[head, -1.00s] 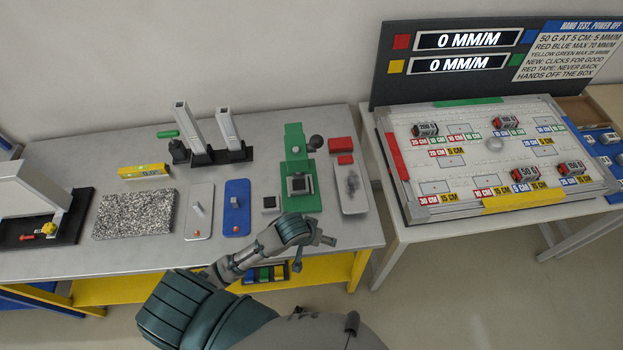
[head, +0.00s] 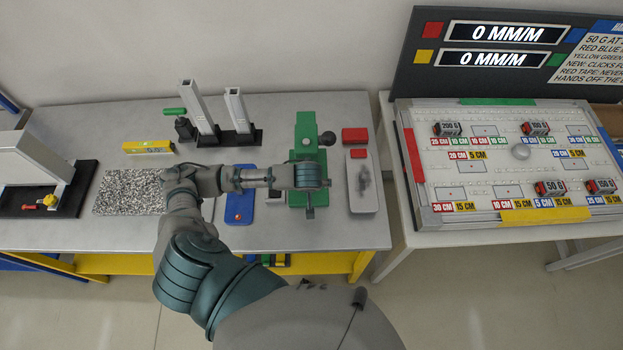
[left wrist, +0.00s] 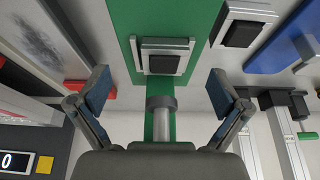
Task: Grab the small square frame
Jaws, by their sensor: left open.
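Two small square silver frames with dark centres show in the left wrist view. One frame (left wrist: 148,47) lies on the green base (left wrist: 200,15); the other frame (left wrist: 245,33) lies beside it on the grey table. In the head view the gripper (head: 308,186) is over the green base (head: 303,130). My right gripper is not in view.
A blue plate (head: 240,206) lies left of the base, a grey plate (head: 362,190) and red block (head: 354,135) right. Two upright posts (head: 236,112) stand behind my arm. A board with weights (head: 470,160) is on the right-hand table.

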